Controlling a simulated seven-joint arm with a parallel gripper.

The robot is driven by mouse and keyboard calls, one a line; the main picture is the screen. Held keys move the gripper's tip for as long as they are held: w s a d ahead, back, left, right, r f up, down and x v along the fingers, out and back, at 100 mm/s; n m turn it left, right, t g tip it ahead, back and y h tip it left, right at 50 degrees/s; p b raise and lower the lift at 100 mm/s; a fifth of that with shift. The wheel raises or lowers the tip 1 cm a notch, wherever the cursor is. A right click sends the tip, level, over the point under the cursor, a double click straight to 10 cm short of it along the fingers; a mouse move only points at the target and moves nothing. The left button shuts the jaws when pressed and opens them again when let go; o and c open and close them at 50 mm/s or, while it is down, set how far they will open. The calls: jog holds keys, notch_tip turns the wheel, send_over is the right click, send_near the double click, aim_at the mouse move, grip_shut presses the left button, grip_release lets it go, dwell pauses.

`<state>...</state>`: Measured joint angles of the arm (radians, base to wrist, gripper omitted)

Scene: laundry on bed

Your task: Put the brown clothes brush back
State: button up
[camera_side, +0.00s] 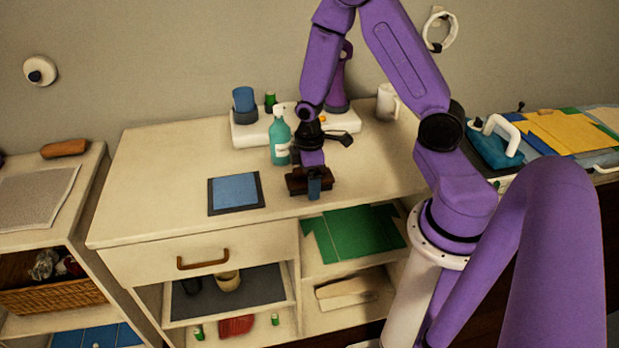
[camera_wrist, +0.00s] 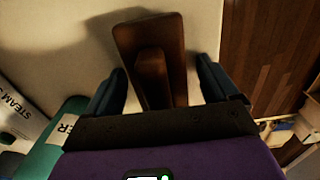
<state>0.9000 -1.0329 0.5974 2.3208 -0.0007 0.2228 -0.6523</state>
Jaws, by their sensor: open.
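The brown clothes brush (camera_side: 296,182) lies on the cream dresser top near its front edge. In the wrist view the brush (camera_wrist: 150,35) shows as a dark brown wooden block with a raised grip along its middle. My gripper (camera_side: 314,184) is pointed down over the brush, and its fingers partly hide it in the side view. In the wrist view my gripper (camera_wrist: 162,82) is open, one finger on each side of the brush's grip, with gaps between. The near end of the brush is hidden by my gripper's body.
A blue pad with a dark border (camera_side: 236,193) lies left of the brush. The dresser's left top is clear.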

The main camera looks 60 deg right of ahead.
notch_tip(320, 180, up, 12)
jog(key=shift+r, duration=0.1)
jog(key=shift+s+a+r, duration=0.15)
jog(key=shift+a, duration=0.15)
jog(key=s+a+r+n, duration=0.1)
jog(key=s+a+r, duration=0.1)
jog(key=s+a, duration=0.3)
jog(key=s+a+r+n, duration=0.2)
jog(key=s+a, duration=0.4)
jog(key=s, duration=0.7)
jog(key=shift+s+a+r+n, duration=0.3)
jog(key=shift+r, duration=0.45)
